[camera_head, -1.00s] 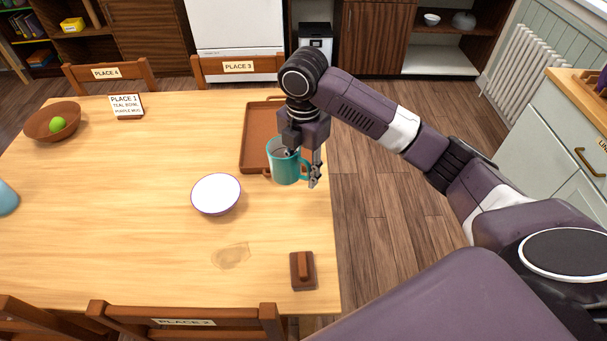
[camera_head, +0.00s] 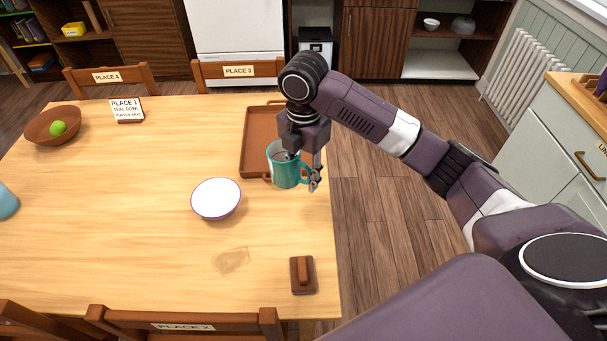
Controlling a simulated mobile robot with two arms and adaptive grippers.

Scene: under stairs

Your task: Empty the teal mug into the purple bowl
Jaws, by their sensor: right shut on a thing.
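The teal mug (camera_head: 283,168) is upright at the right side of the table, in front of the brown tray's near right corner. My right gripper (camera_head: 304,172) is over the mug and shut on it at its right side, by the handle. I cannot tell whether the mug touches the table or hangs just above it. Its contents are hidden. The bowl with a white inside and a thin purple rim (camera_head: 216,198) stands on the table to the left of the mug and nearer to me. My left gripper is not in view.
The brown tray (camera_head: 256,140) lies behind the mug. A brown block (camera_head: 303,275) and a stain (camera_head: 232,261) are nearer. A wooden bowl with a green fruit (camera_head: 52,126) and a place card (camera_head: 127,110) are at the far left. The left middle of the table is clear.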

